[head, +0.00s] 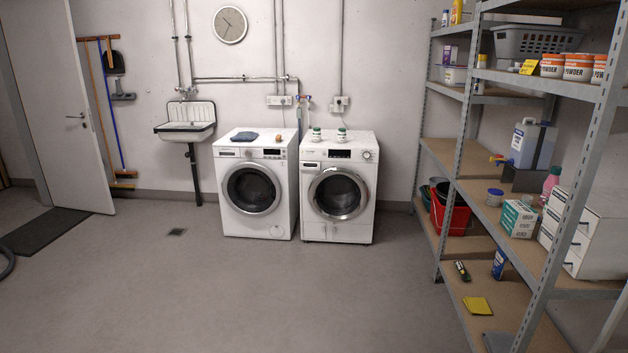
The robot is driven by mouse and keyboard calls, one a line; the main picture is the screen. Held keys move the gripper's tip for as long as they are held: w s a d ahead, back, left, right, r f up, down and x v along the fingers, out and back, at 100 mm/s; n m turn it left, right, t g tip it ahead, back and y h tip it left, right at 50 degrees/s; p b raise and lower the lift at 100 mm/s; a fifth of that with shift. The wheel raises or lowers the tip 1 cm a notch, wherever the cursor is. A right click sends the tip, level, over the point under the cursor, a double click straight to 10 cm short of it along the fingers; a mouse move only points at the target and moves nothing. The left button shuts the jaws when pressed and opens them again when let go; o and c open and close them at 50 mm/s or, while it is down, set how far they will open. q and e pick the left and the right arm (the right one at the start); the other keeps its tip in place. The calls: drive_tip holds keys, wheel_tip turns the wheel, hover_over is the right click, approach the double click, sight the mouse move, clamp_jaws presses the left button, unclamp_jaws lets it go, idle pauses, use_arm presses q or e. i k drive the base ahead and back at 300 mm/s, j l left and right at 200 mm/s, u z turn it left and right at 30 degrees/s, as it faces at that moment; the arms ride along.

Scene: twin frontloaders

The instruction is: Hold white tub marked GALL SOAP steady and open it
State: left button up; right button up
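Two small white tubs with green markings stand side by side on top of the right-hand front loader (337,222). They are the left tub (316,134) and the right tub (341,135). Their labels are too small to read, so I cannot tell whether either is marked GALL SOAP. Neither of my grippers is in view.
The left-hand front loader (254,218) carries a folded blue cloth (244,136) and a small orange-brown item. A metal shelf rack (598,125) holding tubs, a jug and boxes fills the right side. A sink (186,128) hangs left. The grey floor (240,300) before the machines is clear.

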sight(343, 135)
drive_tip(key=i, duration=3.55)
drive_tip(key=i+z, duration=0.1)
drive_tip(key=i, duration=0.55)
drive_tip(key=i+j+z, duration=0.1)
drive_tip(key=i, duration=0.55)
